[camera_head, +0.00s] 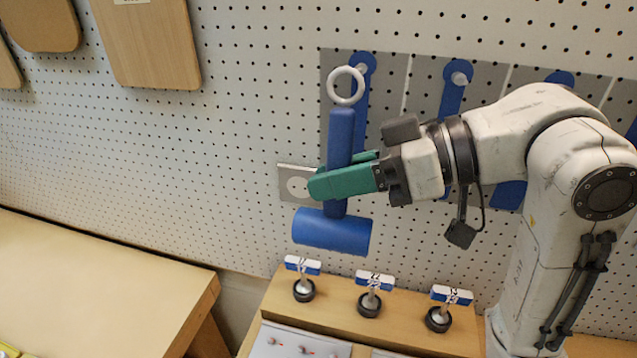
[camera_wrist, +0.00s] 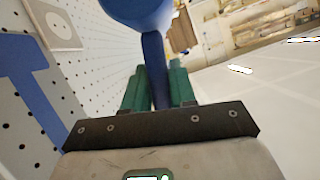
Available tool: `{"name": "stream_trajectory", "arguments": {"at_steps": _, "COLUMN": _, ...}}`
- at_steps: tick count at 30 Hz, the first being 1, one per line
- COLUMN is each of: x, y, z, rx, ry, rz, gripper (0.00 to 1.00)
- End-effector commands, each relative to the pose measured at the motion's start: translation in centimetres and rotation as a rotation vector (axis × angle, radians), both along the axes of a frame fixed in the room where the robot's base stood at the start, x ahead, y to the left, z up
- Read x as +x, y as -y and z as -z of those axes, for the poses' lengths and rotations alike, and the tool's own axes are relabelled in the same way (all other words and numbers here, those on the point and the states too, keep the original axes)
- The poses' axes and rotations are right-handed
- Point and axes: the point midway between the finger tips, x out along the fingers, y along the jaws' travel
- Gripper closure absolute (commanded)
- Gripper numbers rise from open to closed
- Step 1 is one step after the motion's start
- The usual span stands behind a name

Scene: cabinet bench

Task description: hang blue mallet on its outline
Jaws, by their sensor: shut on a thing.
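The blue mallet (camera_head: 341,135) hangs head down in my gripper (camera_head: 342,177), with a white ring at the top of its handle and its cylindrical head at the bottom. The green fingers are shut on the handle. In the wrist view the mallet (camera_wrist: 153,50) stands between the fingers of my gripper (camera_wrist: 158,75). Behind it, a blue outline (camera_head: 363,105) with a pale peg (camera_head: 361,70) at its top is on a grey panel. The ring appears beside the peg, lower left in the picture. The mallet covers part of this outline; the depth gap cannot be told.
More blue outlines with pegs, such as one at the middle (camera_head: 452,98), continue right, partly behind my arm. A square plate with a circle (camera_head: 297,184) is on the pegboard (camera_head: 240,130). Below, a wooden ledge (camera_head: 335,308) carries small labelled stands (camera_head: 304,289). Wooden boards (camera_head: 150,45) hang left.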

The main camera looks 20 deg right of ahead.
Motion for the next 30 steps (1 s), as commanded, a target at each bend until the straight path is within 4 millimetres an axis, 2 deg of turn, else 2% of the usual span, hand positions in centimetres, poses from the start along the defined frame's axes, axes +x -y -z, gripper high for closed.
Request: {"name": "stream_trajectory", "arguments": {"at_steps": 30, "x": 4.1, "y": 3.0, "z": 0.4, "rx": 0.001, "ry": 0.004, "rz": 0.001, "gripper": 1.0}}
